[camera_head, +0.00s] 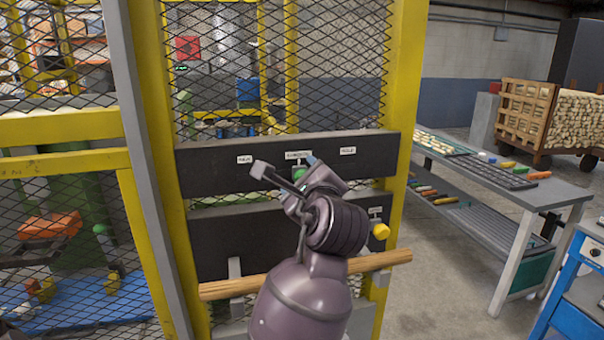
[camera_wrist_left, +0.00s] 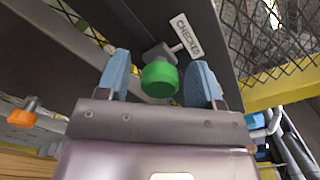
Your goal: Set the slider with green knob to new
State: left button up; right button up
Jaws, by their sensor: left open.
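The slider's green knob (camera_head: 299,172) sits on the upper dark panel (camera_head: 215,174), below the middle of three white labels. In the left wrist view the green knob (camera_wrist_left: 160,79) is close to a label reading CHECKED (camera_wrist_left: 187,35). The left label (camera_head: 245,159) and right label (camera_head: 348,151) are too small to read surely. My left gripper (camera_head: 287,169) is open in front of the panel. In the left wrist view its two blue fingertips (camera_wrist_left: 162,72) stand on either side of the green knob, with gaps visible. My right gripper is not in view.
A lower dark panel (camera_head: 232,232) carries a yellow knob (camera_head: 380,231) at its right. A wooden rod (camera_head: 223,289) crosses in front, beneath it. Yellow posts (camera_head: 405,80) and wire mesh frame the panels. A grey workbench (camera_head: 530,196) stands to the right, with open floor before it.

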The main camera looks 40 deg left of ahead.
pick_arm(q)
jog(key=shift+w+a, duration=0.35)
jog(key=shift+a, duration=0.05)
grip_shut()
